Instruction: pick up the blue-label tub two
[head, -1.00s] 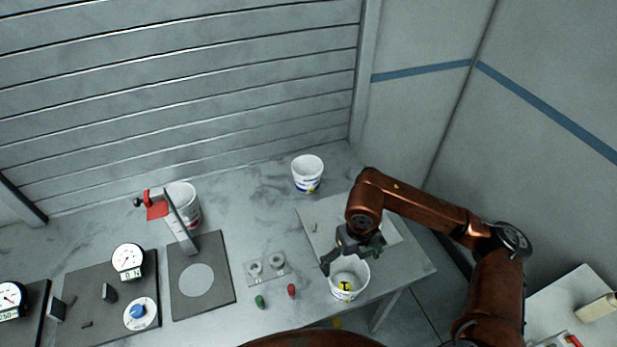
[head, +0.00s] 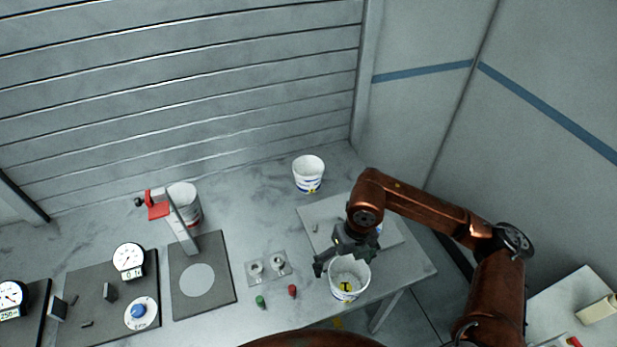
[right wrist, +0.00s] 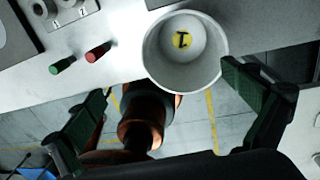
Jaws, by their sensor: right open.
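A white tub (head: 349,278) with a yellow mark stands near the table's right front edge; it also shows in the right wrist view (right wrist: 160,72), where a yellow disc with a black sign lies on its inside bottom. A white tub with a blue band (head: 308,177) and a yellow mark stands upright farther back. Something with a bit of blue shows behind my right gripper, mostly hidden. My right gripper (head: 346,257) is open and empty, just above and behind the near tub. Its fingers (right wrist: 165,90) are spread wide in the right wrist view. My left gripper is out of view.
A tub with red (head: 187,207) stands at the left behind a red-handled clamp (head: 157,206). A flat plate (head: 315,222) lies under my right arm. The back middle is clear.

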